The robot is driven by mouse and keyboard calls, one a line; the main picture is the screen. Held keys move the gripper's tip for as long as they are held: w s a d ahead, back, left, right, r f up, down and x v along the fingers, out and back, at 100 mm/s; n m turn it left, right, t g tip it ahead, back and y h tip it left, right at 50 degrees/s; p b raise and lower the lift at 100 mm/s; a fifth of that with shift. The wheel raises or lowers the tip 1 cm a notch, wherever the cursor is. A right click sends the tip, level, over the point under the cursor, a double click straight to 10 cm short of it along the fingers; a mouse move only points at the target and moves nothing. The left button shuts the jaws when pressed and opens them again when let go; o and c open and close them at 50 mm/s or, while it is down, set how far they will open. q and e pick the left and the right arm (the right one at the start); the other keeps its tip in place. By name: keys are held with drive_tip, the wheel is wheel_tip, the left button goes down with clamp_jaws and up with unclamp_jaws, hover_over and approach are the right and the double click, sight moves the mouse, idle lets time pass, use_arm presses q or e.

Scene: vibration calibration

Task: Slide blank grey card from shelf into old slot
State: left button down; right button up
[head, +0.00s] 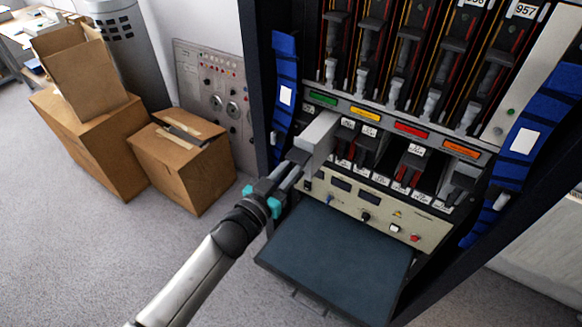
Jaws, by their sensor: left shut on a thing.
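My left gripper (296,166) comes in from the lower left and is shut on a plain light grey card (317,134). The card is at the left end of the rack's lower row of slots, below the green label. Its far part meets the slot opening; how deep it sits inside I cannot tell. The fingers cover its near lower end. The pull-out shelf (335,250) below is dark blue-grey and bare. My right gripper is not in view.
The rack's lower row (405,165) holds other dark modules with red parts, with gaps between. A control panel (375,208) with knobs sits beneath. Blue cable bundles (284,95) flank the bay. Cardboard boxes (185,165) stand on the floor at left.

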sight(302, 152)
use_arm(q)
drive_tip(key=shift+w, duration=0.1)
drive_tip(key=shift+b+x, duration=0.8)
drive_tip(key=shift+x, duration=1.1)
drive_tip(key=shift+d, duration=0.1)
drive_tip(key=shift+b+x, duration=1.7)
drive_tip(key=shift+x, duration=0.85)
drive_tip(key=shift+w+d, duration=0.25)
drive_tip(key=shift+w, duration=0.1)
drive_tip(key=shift+w+d+b, duration=0.1)
drive_tip(key=shift+w+b, duration=0.05)
drive_tip(key=shift+b, duration=0.2)
drive_tip(key=shift+w+d+f+b, duration=0.1)
drive_tip(key=shift+w+d+b, duration=0.35)
drive_tip(key=shift+w+b, duration=0.2)
drive_tip(key=shift+w+d+b, duration=0.35)
drive_tip(key=shift+w+b, duration=0.05)
drive_tip(key=shift+b, duration=0.05)
